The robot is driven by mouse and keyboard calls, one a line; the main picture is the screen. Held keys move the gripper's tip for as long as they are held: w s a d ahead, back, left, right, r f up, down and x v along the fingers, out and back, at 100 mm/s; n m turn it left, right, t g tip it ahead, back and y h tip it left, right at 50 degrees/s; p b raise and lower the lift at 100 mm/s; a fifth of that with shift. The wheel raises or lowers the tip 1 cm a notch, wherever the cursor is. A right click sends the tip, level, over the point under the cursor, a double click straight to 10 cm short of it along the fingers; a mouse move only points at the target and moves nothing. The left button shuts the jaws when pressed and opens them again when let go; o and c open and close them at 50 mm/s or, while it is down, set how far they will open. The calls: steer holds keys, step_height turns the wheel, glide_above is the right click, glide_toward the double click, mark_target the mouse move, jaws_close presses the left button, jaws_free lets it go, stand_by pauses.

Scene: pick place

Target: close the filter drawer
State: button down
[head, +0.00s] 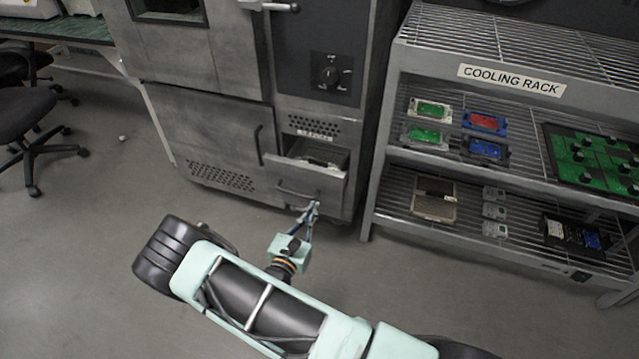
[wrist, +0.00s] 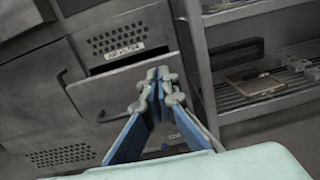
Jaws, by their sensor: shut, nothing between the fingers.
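The filter drawer (head: 304,180) is in the lower right of the large grey oven cabinet. It is pulled out part way, and its open top shows below a vented panel with a small label. A curved bar handle (head: 297,193) is on its front. In the wrist view the drawer front (wrist: 133,92) is behind my gripper, with the handle (wrist: 98,112) to the left. My gripper (head: 311,208) is shut and empty, at the lower right part of the drawer front. In the wrist view the fingertips (wrist: 158,80) meet in front of the drawer; I cannot tell whether they touch it.
The cooling rack (head: 412,100) stands close to the right of the cabinet, with circuit boards and small parts on its shelves. A black office chair (head: 30,125) is at far left. The floor (head: 80,250) left of my arm is clear.

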steer(key=f, duration=0.1)
steer(key=b, duration=0.4)
glide_toward(330, 175)
steer(key=shift+n, duration=0.3)
steer(key=x, duration=0.7)
steer(key=shift+s+d, duration=0.1)
